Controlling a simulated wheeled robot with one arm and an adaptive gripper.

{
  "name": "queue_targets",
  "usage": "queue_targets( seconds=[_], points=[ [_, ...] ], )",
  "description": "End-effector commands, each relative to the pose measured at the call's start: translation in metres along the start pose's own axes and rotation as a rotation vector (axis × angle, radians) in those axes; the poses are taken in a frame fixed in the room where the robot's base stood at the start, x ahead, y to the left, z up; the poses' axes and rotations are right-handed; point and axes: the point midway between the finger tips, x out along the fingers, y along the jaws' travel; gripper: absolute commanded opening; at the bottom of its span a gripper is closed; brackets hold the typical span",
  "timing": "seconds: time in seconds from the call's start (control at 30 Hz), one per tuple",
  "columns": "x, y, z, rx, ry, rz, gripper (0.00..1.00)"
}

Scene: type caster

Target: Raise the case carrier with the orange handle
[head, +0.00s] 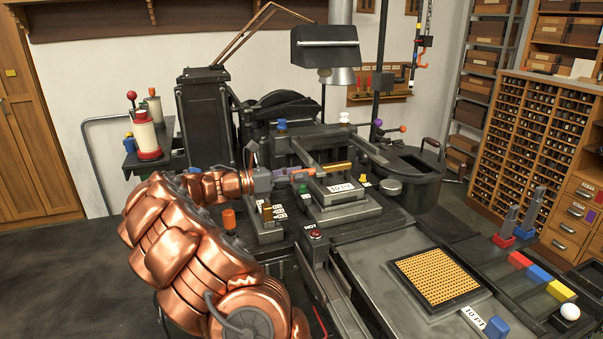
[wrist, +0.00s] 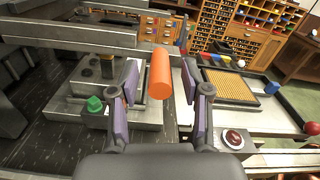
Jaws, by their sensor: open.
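The orange handle (wrist: 160,72) shows in the wrist view as an upright, slightly tilted cylinder. It stands between the fingertips of my gripper (wrist: 159,85), with a visible gap on each side. My gripper is open, and its purple-grey pads do not touch the handle. In the head view my gripper (head: 287,173) reaches right over the casting machine, and the orange handle (head: 304,171) shows at its fingertips. The rest of the carrier is hard to make out; my gripper hides part of it. I cannot tell how deep the handle sits between the fingers.
A green knob (wrist: 95,104) is left of the fingers and a red HOT button (wrist: 234,138) right. Metal bars (wrist: 70,36) cross above left. A gridded case (head: 438,275) lies front right.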

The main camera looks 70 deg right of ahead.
Motion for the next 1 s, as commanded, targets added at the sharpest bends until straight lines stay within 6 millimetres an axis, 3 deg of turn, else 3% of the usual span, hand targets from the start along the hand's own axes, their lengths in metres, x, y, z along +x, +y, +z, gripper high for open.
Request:
queue_targets(
  seconds=[0.2,0.5,0.93,1.0],
  points=[
    [0.015,0.000,0.000,0.000,0.000,0.000,0.47],
    [0.016,0.000,-0.001,0.000,0.000,0.001,0.46],
    [0.016,0.000,-0.001,0.000,0.000,0.001,0.02],
    [0.016,0.000,-0.001,0.000,0.000,0.001,0.00]
  ],
)
